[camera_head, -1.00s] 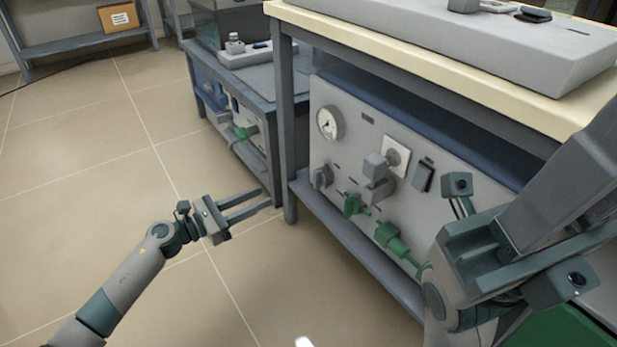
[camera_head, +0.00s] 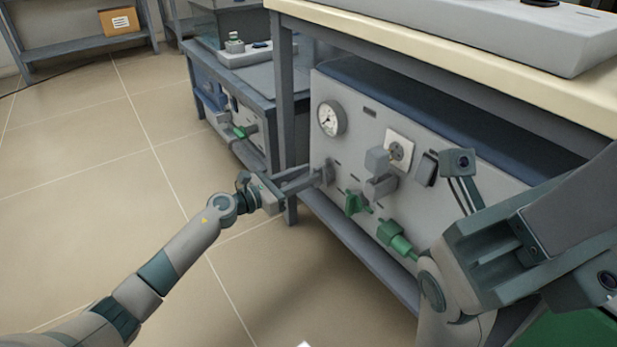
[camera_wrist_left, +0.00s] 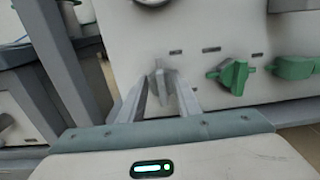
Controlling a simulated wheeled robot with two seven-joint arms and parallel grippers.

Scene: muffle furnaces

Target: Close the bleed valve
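The grey instrument panel (camera_head: 345,150) under the bench carries a small grey knob (camera_wrist_left: 161,84) at its lower left. Right of it are a green valve handle (camera_head: 355,203), also in the left wrist view (camera_wrist_left: 233,75), and a second green fitting (camera_head: 397,240). The labels are too small to read, so I cannot tell which one is the bleed valve. My left gripper (camera_head: 322,176) is at the grey knob. In the left wrist view its fingers (camera_wrist_left: 160,90) stand apart on either side of the knob; contact is unclear. My right gripper's fingers cannot be made out.
A round gauge (camera_head: 331,118), a grey block fitting (camera_head: 379,172) and a dark switch (camera_head: 426,168) sit on the panel. The tiled floor (camera_head: 90,190) at left is clear.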

